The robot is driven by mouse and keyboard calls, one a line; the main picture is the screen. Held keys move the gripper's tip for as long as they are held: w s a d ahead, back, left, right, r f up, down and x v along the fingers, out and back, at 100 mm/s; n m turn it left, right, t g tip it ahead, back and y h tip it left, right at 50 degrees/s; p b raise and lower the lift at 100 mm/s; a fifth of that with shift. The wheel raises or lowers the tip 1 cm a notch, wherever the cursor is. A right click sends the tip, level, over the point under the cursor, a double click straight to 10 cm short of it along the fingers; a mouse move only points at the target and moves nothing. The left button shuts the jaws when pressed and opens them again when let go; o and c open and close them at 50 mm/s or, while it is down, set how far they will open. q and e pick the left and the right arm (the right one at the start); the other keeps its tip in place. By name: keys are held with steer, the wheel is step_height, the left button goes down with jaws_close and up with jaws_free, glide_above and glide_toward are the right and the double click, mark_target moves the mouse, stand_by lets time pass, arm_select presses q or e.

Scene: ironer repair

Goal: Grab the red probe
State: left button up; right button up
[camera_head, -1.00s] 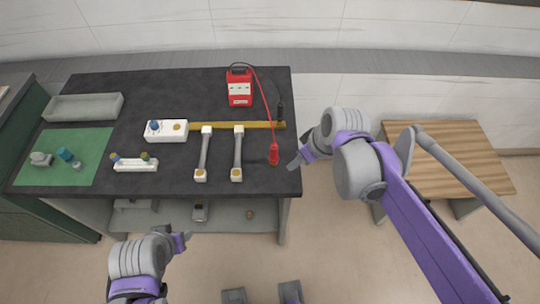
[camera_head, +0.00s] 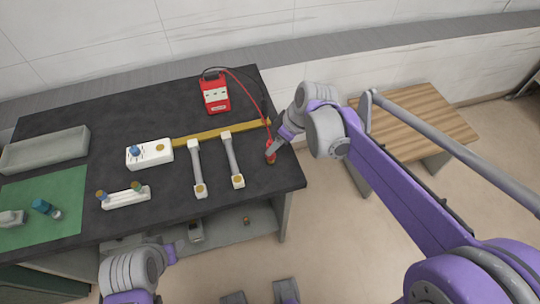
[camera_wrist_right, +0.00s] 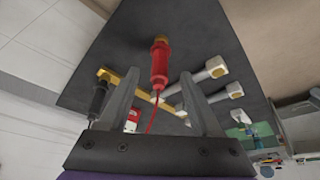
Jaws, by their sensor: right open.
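The red probe (camera_head: 270,156) stands near the right edge of the dark workbench, with a thin red cable running back to the red meter (camera_head: 215,93). My right gripper (camera_head: 276,146) is at the probe in the head view and partly covers it. In the right wrist view the red probe (camera_wrist_right: 159,66) shows between and beyond the two open fingers (camera_wrist_right: 158,100); whether either finger touches it I cannot tell. My left gripper (camera_head: 175,248) is empty-looking in front of the bench, and its finger gap is too small to judge.
A black probe (camera_wrist_right: 98,98) stands close beside the right gripper. A brass bar (camera_head: 210,133), two grey links (camera_head: 230,160), a white block (camera_head: 149,153) and a grey tray (camera_head: 45,150) lie on the bench. A wooden table (camera_head: 420,115) stands to the right.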

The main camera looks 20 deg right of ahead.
steer(key=x, duration=0.8)
steer(key=shift+f+b, duration=0.1)
steer(key=shift+b, duration=0.25)
jaws_close()
